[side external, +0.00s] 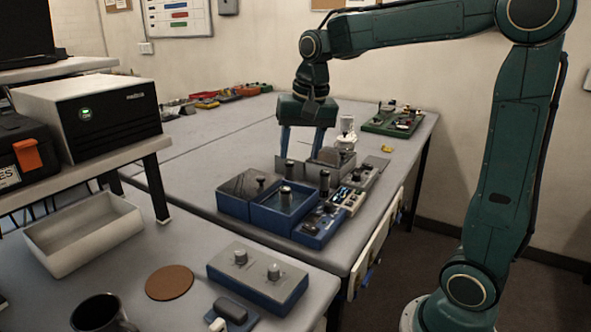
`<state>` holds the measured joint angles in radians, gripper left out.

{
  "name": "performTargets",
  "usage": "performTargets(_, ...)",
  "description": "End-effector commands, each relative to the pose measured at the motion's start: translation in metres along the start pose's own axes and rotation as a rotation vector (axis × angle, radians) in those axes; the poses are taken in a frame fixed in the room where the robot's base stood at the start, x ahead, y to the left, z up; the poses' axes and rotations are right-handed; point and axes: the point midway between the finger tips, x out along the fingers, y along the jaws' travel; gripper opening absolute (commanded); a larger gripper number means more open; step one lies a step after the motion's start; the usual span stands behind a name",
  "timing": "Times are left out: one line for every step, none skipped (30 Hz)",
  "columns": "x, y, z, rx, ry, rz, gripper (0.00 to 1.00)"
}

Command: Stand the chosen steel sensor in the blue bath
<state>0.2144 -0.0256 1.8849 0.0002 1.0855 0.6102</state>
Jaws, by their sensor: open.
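The blue bath (268,217) is an open blue box near the front edge of the far table. A steel cylinder (286,196), probably a sensor, stands upright within its outline. Similar small cylinders stand nearby: one (261,184) at the grey-topped box to the left, one (290,168) behind, and a darker one (324,183) to the right. Which is the chosen sensor I cannot tell. My gripper (301,151) points down with its blue fingers apart, above and behind the bath. I see nothing held between the fingers. Their tips are close to the grey boxes behind the bath.
A grey box (326,172) and small instrument units (348,199) crowd the bath's back and right. A white device (347,130) and green board (394,121) stand farther back. A block with two knobs (257,281) and a pale tray (83,236) are on the near table.

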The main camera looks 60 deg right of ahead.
Motion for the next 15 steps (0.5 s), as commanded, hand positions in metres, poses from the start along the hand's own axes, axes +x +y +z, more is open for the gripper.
performTargets(-0.007,0.003,0.013,-0.046,0.014,-0.013,0.50)
performTargets(-0.010,0.004,0.019,-0.073,0.022,-0.020,0.50)
performTargets(-0.013,0.007,0.028,-0.110,0.033,-0.029,0.50)
performTargets(-0.015,0.009,0.035,-0.139,0.040,-0.035,0.50)
performTargets(-0.018,0.011,0.042,-0.167,0.048,-0.042,0.50)
performTargets(-0.020,0.014,0.051,-0.203,0.059,-0.050,0.50)
performTargets(-0.022,0.016,0.057,-0.231,0.068,-0.057,0.50)
performTargets(-0.024,0.019,0.064,-0.260,0.076,-0.063,0.50)
performTargets(-0.025,0.022,0.073,-0.297,0.087,-0.071,0.50)
performTargets(-0.027,0.025,0.079,-0.324,0.096,-0.076,0.50)
performTargets(-0.027,0.028,0.086,-0.352,0.104,-0.082,0.50)
performTargets(-0.028,0.031,0.094,-0.389,0.117,-0.090,0.50)
performTargets(-0.029,0.034,0.101,-0.416,0.125,-0.095,0.50)
performTargets(-0.029,0.037,0.107,-0.443,0.134,-0.101,0.50)
performTargets(-0.029,0.041,0.115,-0.480,0.147,-0.108,0.50)
